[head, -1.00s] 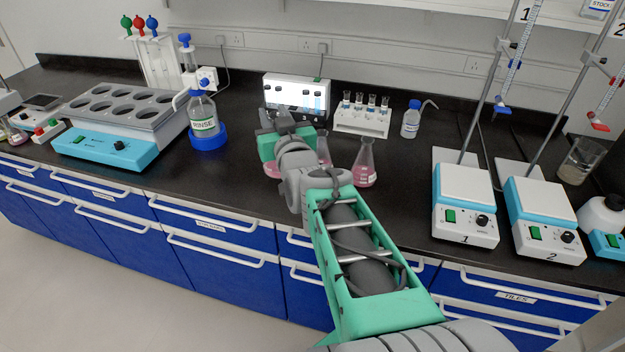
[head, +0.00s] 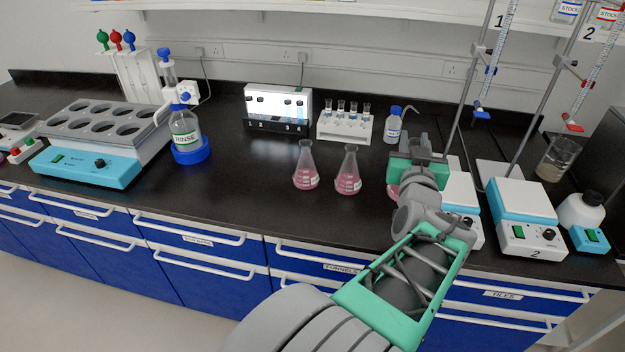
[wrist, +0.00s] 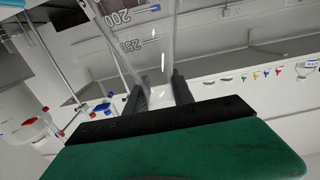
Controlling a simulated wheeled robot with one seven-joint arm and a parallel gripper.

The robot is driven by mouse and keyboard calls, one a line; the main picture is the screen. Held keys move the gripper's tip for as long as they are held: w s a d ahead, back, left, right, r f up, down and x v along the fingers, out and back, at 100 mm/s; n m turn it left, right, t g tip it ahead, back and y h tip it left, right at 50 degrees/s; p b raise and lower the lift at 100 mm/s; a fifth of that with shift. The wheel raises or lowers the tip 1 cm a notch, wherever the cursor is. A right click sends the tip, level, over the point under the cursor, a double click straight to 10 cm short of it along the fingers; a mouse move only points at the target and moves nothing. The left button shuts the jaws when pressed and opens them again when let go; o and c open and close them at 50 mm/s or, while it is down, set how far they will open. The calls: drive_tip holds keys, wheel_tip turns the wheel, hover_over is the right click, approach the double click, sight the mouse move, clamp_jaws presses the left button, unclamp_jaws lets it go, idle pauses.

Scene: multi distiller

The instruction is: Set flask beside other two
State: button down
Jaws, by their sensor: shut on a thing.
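Two conical flasks with pink liquid stand apart on the black bench in the head view: the left flask (head: 306,172) and the middle flask (head: 348,176). In the wrist view, clear glass with marks 200 and 250 (wrist: 130,28) rises by my gripper's fingers (wrist: 160,94). The held flask's base is mostly hidden, so I cannot tell whether it touches the bench.
Hotplate 1 (head: 462,192), partly hidden, and hotplate 2 (head: 525,203) stand right, with burette stands. A test tube rack (head: 344,128) and wash bottle (head: 393,128) stand behind.

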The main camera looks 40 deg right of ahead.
drive_tip(key=shift+d, duration=0.2)
drive_tip(key=w+d+f+p, duration=0.3)
drive_tip(key=w+d+f, duration=0.4)
drive_tip(key=w+f, duration=0.4)
drive_tip(key=shift+d+f, duration=0.4)
drive_tip(key=shift+f, duration=0.55)
drive_tip(key=shift+f, duration=0.2)
drive_tip(key=c, duration=1.1)
unclamp_jaws()
drive_tip(key=shift+r, duration=0.15)
